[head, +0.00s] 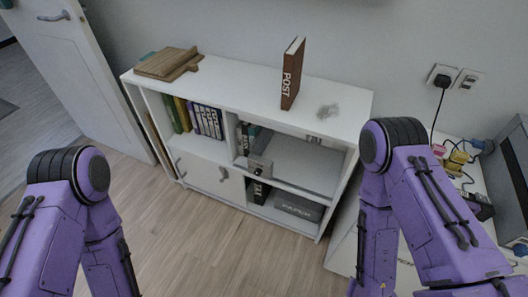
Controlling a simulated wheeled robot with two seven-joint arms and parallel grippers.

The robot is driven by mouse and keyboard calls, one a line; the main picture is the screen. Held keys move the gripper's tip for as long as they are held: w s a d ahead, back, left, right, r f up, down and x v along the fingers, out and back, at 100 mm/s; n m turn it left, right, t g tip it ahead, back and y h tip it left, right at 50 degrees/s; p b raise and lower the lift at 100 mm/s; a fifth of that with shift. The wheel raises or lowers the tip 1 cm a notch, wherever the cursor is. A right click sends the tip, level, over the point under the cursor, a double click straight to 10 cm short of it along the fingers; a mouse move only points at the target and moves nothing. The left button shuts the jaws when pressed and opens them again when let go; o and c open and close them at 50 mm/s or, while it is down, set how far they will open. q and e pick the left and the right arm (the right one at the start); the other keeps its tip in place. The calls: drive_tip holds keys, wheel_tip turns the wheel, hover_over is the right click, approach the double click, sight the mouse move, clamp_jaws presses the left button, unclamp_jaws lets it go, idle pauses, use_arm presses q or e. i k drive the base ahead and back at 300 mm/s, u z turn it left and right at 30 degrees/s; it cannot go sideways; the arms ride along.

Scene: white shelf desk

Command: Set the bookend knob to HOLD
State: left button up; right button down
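The white shelf desk (225,80) stands against the wall. A small grey block with a dark spot, possibly the bookend with its knob (258,168), sits at the left of the right-hand open compartment, in front of a few dark and green books (245,138). It is too small to read a knob setting or the word HOLD. My two purple arms come in from the lower left and lower right and bend down out of the picture. Neither gripper is in view, and both arms are apart from the bookend in the picture.
Wooden boards (168,63) lie at the left end. A PAPER box (298,207) sits low right. A cluttered white table (345,245) is at right.

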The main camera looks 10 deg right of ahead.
sight(257, 173)
drive_tip(key=z, duration=1.95)
drive_tip(key=k, duration=0.55)
drive_tip(key=u, duration=0.45)
